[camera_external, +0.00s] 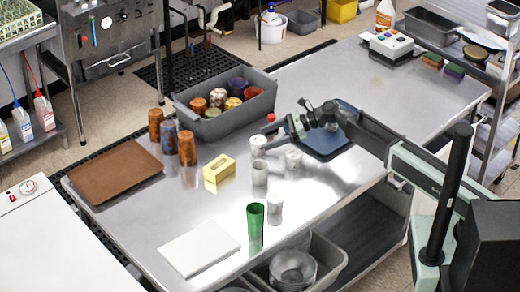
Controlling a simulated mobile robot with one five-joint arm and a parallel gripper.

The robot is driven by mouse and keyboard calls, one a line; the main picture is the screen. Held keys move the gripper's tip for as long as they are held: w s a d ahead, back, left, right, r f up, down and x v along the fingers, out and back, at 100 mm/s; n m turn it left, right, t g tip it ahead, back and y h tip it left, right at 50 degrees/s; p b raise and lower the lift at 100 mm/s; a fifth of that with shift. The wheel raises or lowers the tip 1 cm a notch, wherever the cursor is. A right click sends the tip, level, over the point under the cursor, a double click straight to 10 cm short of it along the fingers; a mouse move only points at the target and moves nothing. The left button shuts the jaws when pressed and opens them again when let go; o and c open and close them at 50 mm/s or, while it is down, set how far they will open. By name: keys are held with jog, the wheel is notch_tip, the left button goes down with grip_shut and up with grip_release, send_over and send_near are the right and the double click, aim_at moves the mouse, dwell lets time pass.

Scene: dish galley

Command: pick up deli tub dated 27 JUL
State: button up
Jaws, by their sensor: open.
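Several small white tubs stand on the steel table: one beside my gripper (259,146), one in front of it (260,174), one to the right (293,159) and one nearer the front (275,205). Any dates on them are too small to read, so I cannot tell which is the 27 JUL tub. My gripper (278,131) is open, above the table just behind and right of the tubs. No tub shows between its jaws.
A grey bin (228,122) of jars stands behind. Patterned tumblers (187,148), a yellow block (219,168) and a brown tray (115,170) are left. A green cup (255,220) and white board (199,248) are in front. A blue tray (325,145) lies under my arm.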

aim_at(260, 140)
jog(key=b+x, duration=0.2)
jog(key=x, duration=0.3)
jog(key=shift+w+a, duration=0.1)
jog(key=shift+r, duration=0.1)
jog(key=c, duration=1.5)
jog(key=shift+r, duration=0.1)
notch_tip(260, 140, up, 10)
jog(key=p, duration=1)
